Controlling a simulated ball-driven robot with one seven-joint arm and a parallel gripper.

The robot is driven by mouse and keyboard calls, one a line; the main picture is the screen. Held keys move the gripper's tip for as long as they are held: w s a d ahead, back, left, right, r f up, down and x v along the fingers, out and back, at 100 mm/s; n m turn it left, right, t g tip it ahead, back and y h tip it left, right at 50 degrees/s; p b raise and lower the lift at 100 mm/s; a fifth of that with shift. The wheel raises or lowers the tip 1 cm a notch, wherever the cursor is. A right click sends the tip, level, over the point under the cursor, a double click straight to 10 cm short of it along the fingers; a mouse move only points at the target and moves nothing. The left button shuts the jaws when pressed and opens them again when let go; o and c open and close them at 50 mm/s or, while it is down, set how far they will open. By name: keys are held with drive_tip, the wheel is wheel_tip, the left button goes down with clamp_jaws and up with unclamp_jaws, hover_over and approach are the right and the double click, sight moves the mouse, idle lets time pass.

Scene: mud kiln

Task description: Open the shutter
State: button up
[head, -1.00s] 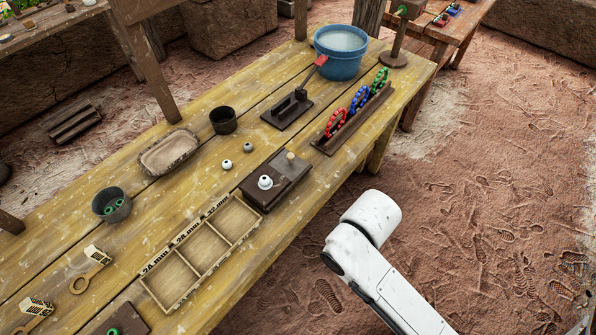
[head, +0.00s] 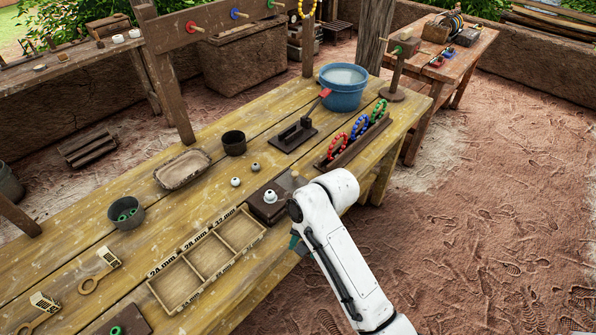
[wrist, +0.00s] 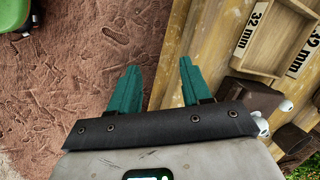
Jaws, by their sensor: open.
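No shutter can be made out for certain in either view. My gripper (wrist: 158,70) shows in the wrist view with two teal fingers spread apart and nothing between them. It points down beside the front edge of the yellow wooden table, with the reddish ground under one finger and the table edge by the other. In the head view only a bit of teal (head: 297,243) shows past my white arm, at the table's front edge; the rest of the gripper is hidden.
The table carries a three-part sorting tray (head: 213,232), a dark block with a white bead (head: 270,196), a bead rack (head: 335,161), a dark cup (head: 234,143), a shallow tray (head: 160,176) and a blue bucket (head: 343,100). The ground at right is clear.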

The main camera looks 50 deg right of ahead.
drive_tip(key=w+d+r+m, duration=0.6)
drive_tip(key=w+d+m, duration=0.1)
drive_tip(key=w+d, duration=0.15)
drive_tip(key=m+t+y, duration=0.1)
drive_tip(key=m, duration=0.6)
approach(296, 173)
drive_tip(key=b+x, duration=0.1)
drive_tip(key=x, duration=0.7)
drive_tip(key=shift+f, duration=0.15)
clamp_jaws()
